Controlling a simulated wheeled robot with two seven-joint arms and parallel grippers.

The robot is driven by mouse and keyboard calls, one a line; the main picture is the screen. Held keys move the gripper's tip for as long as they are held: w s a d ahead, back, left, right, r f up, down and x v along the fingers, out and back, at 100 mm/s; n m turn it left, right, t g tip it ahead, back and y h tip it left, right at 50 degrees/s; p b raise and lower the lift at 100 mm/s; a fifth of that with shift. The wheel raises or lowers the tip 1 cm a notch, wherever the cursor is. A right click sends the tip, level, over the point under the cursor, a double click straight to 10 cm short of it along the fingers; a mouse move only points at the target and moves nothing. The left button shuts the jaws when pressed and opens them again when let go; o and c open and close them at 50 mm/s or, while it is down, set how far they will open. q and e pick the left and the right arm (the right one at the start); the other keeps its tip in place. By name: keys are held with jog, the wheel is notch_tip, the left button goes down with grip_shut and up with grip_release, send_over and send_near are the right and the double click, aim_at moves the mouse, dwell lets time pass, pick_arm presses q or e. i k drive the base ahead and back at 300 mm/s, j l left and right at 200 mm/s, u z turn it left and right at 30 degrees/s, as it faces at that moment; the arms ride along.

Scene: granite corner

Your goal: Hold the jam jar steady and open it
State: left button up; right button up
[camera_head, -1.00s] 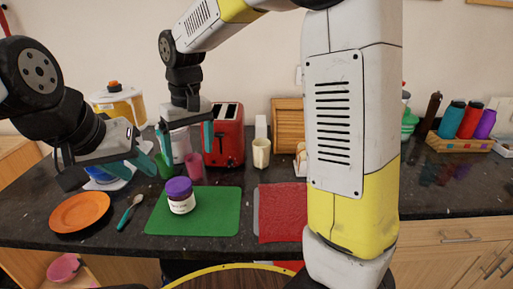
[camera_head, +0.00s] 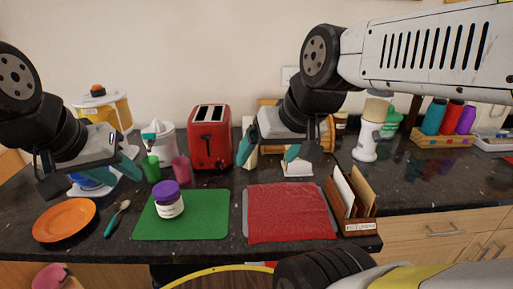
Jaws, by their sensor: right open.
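The jam jar (camera_head: 170,209), a white-labelled jar with a purple lid (camera_head: 166,188), stands upright on the green mat (camera_head: 208,222). My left gripper (camera_head: 130,164) is above the counter, up and left of the jar and apart from it. Its teal fingers are seen at a slant, so I cannot tell how far apart they are. My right gripper (camera_head: 268,157) is open and empty, up and right of the jar, above the far side of the red mat. Its two teal fingers are spread. Neither gripper touches the jar.
An orange plate (camera_head: 64,221) and a spoon (camera_head: 117,219) lie left of the green mat. Green (camera_head: 151,169) and pink (camera_head: 181,169) cups and a red toaster (camera_head: 211,137) stand behind. The red mat (camera_head: 290,214) is bare; a letter holder (camera_head: 351,202) stands at its right.

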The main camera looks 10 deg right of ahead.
aim_at(172, 209)
jog(key=j+z, duration=0.2)
jog(key=z, duration=0.3)
jog(key=k+j+z, duration=0.1)
jog(key=z, duration=0.4)
jog(key=k+j+z, duration=0.3)
jog(key=k+j, duration=0.15)
jog(key=j, duration=0.25)
jog(key=k+j+z, duration=0.25)
jog(key=k+j, duration=0.2)
jog(key=j, duration=0.15)
jog(key=k+j, duration=0.1)
jog(key=j, duration=0.3)
jog(key=k+j, duration=0.15)
jog(key=j, duration=0.3)
